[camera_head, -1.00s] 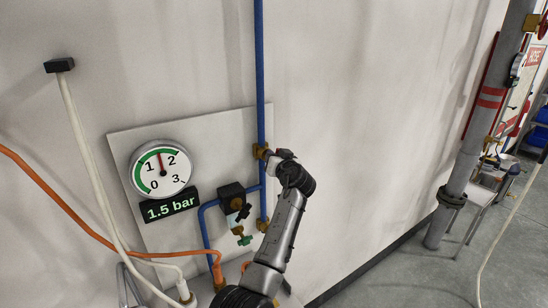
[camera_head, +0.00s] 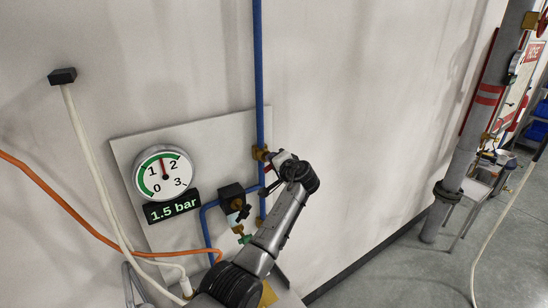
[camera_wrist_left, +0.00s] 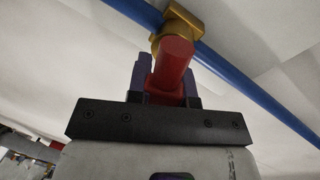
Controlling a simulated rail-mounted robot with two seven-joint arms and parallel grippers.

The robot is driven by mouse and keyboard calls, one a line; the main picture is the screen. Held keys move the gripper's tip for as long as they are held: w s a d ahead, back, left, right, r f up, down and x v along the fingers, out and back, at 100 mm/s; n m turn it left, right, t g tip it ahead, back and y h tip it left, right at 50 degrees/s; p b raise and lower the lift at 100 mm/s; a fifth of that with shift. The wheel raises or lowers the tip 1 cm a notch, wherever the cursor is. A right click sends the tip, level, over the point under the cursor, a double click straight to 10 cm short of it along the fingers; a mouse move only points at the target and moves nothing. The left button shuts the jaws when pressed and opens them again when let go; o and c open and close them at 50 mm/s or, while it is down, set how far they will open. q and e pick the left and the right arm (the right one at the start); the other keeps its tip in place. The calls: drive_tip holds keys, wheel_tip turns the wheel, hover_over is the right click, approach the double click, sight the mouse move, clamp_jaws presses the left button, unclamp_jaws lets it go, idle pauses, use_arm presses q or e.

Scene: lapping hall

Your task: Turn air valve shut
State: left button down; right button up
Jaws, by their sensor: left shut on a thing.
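The air valve has a brass body (camera_head: 259,152) on the vertical blue pipe (camera_head: 259,70), at the right edge of the wall panel. In the left wrist view the brass body (camera_wrist_left: 178,24) sits on the blue pipe, with the red handle (camera_wrist_left: 174,62) sticking out towards me. My left gripper (camera_wrist_left: 166,72) is shut on the red handle, one finger on each side. In the head view the gripper (camera_head: 273,160) is at the valve and mostly hides the handle. My right gripper is in neither view.
A round gauge (camera_head: 163,173) points near 1.5, and the display (camera_head: 172,207) below reads 1.5 bar. A regulator (camera_head: 234,204) hangs left of my arm. An orange hose (camera_head: 60,200) and a white hose (camera_head: 92,160) run at left. A grey pipe (camera_head: 468,150) stands at right.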

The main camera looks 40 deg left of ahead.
use_arm(q)
drive_tip(key=m+g+p, duration=0.1)
drive_tip(key=m, duration=0.2)
drive_tip(key=shift+f+p, duration=0.1)
drive_tip(key=shift+p, duration=0.2)
idle(0.6)
drive_tip(key=c, duration=1)
unclamp_jaws()
drive_tip(key=shift+c, duration=0.2)
drive_tip(key=b+v, duration=0.4)
drive_tip(key=v, duration=0.9)
drive_tip(key=shift+d, duration=0.4)
